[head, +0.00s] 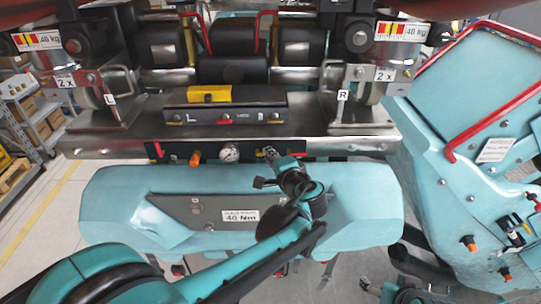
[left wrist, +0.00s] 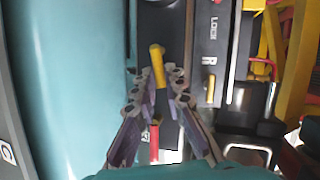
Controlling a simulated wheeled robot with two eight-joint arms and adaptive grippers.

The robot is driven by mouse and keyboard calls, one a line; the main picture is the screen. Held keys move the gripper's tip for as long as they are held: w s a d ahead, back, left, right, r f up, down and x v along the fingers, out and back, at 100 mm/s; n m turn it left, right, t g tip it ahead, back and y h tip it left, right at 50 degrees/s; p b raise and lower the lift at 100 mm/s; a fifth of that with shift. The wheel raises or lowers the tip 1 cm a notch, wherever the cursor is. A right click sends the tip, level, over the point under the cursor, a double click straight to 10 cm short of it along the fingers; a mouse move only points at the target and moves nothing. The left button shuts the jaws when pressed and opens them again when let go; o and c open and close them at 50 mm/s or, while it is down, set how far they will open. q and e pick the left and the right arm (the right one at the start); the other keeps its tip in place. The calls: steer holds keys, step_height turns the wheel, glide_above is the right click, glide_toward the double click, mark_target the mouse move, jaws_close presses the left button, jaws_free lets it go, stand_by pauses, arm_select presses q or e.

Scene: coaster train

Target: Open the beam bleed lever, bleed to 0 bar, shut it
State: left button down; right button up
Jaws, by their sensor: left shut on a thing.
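The beam (head: 110,149) is a metal bar across the middle of the head view, with a round white gauge (head: 228,152) on its front face. The gauge needle is too small to read. My left gripper (head: 269,154) is at the beam's front face, right of the gauge. In the left wrist view, my left gripper (left wrist: 160,73) is shut on a lever with a yellow handle (left wrist: 156,51), whose end sticks out beyond the fingertips. In the head view the gripper hides this lever. My right gripper does not show.
A LOCK panel (head: 250,118) with small yellow- and red-handled levers sits on the beam. An orange knob (head: 195,159) is left of the gauge. A teal padded cover (head: 130,205) lies below, and a teal seat with a red bar (head: 490,105) stands at the right.

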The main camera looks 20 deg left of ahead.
arm_select(q)
steer(key=n+h+p, duration=0.1)
steer(key=a+r+n+h, duration=0.1)
steer(key=n, duration=0.1)
steer(key=shift+s+r+p, duration=0.2)
steer(key=shift+r+p, duration=0.05)
steer(key=shift+p, duration=0.15)
steer(key=n+h, duration=0.1)
steer(key=a+n+h, duration=0.1)
steer(key=shift+s+r+n+p, duration=0.1)
steer(key=shift+r+n+p, duration=0.25)
steer(key=shift+n+p, duration=0.05)
steer(key=shift+s+a+r+n+h, duration=0.15)
steer(key=shift+a+n+h, duration=0.35)
steer(key=shift+n+h, duration=0.5)
steer(key=shift+s+a+n+t+h+b, duration=0.15)
steer(key=shift+a+n+t+h, duration=0.2)
steer(key=shift+n, duration=0.25)
steer(key=shift+s+a+n+t+h+b, duration=0.15)
steer(key=shift+n+t+h, duration=0.1)
steer(key=shift+n+h, duration=0.3)
steer(key=shift+w, duration=0.1)
steer(key=c, duration=1.6)
jaws_free()
steer(key=shift+r, duration=0.1)
